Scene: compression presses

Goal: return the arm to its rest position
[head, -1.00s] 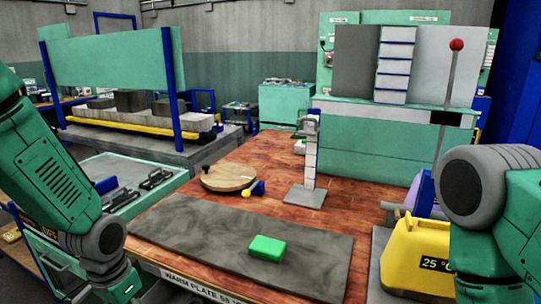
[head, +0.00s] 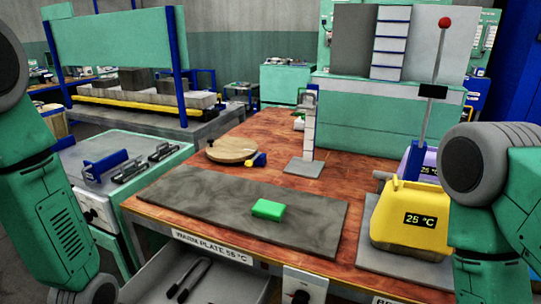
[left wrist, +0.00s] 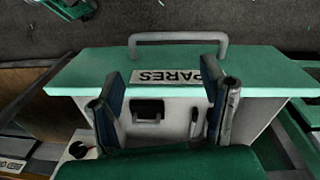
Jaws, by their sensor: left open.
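My left arm (head: 50,205) hangs down along the left edge of the head view; its gripper is out of the picture there. In the left wrist view my left gripper (left wrist: 162,78) is open, its two dark fingers apart and nothing between them. Beyond the fingers is a green panel (left wrist: 95,70) with a grey bar handle (left wrist: 178,37) and a partly hidden label ending in "ARES". My right arm (head: 490,185) shows at the right edge of the head view, and its gripper is out of view.
An open drawer (head: 235,285) with dark tools juts out below the wooden table (head: 215,125). On the table are a grey plate (head: 180,195) bearing a green block (head: 268,209), a round wooden board (head: 232,150), a stand (head: 303,168) and a yellow box (head: 405,210).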

